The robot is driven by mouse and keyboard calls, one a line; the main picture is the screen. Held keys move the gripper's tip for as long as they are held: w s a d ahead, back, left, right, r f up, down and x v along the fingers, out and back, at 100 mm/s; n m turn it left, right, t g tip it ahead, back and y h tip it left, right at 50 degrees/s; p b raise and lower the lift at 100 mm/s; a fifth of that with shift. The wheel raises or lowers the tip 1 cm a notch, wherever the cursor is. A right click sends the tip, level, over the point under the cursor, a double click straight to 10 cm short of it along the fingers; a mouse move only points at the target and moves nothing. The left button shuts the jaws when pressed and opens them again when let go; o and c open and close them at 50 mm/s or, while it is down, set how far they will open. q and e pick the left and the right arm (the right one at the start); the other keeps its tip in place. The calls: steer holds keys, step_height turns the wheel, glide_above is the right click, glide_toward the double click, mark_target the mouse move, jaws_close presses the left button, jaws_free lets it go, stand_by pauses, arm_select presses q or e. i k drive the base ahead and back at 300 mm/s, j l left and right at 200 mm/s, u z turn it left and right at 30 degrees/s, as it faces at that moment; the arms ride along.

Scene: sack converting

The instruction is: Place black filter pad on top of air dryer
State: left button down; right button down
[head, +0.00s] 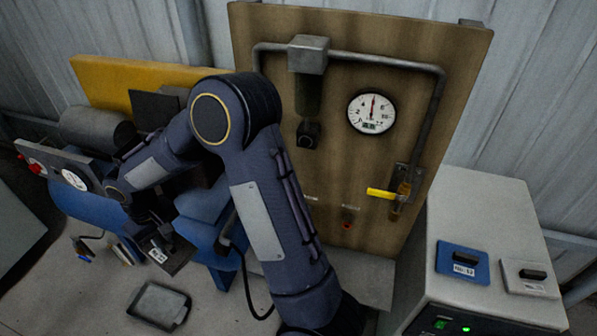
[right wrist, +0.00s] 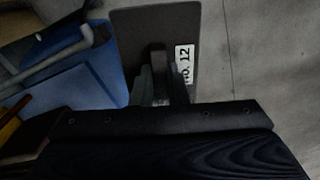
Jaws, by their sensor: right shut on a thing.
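My right gripper (head: 158,232) is shut on the handle of the black filter pad (right wrist: 205,28). The pad is a dark flat plate with a white "NO. 12" label. In the head view the pad (head: 178,259) hangs tilted in front of the blue tank, partly hidden by my gripper. The air dryer (head: 485,205) is a pale grey box at the right, well apart from the pad. A blue pad (head: 462,258) and a pale grey pad (head: 529,289), each with a black handle, lie on its top. My left gripper is not in view.
A blue compressor tank (head: 85,205) with a yellow guard (head: 100,75) stands at the left. A wooden board (head: 340,170) carries pipes, a gauge (head: 371,112) and a yellow valve lever (head: 381,194). A shallow grey tray (head: 150,303) lies on the floor. The dryer's rear top is clear.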

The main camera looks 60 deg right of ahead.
mark_target(484, 215)
steer(key=k+z, duration=0.25)
steer(key=z, duration=0.15)
steer(key=k+l+z, duration=0.15)
steer(key=z, duration=0.3)
steer(key=k+l+z, duration=0.2)
steer(key=z, duration=0.2)
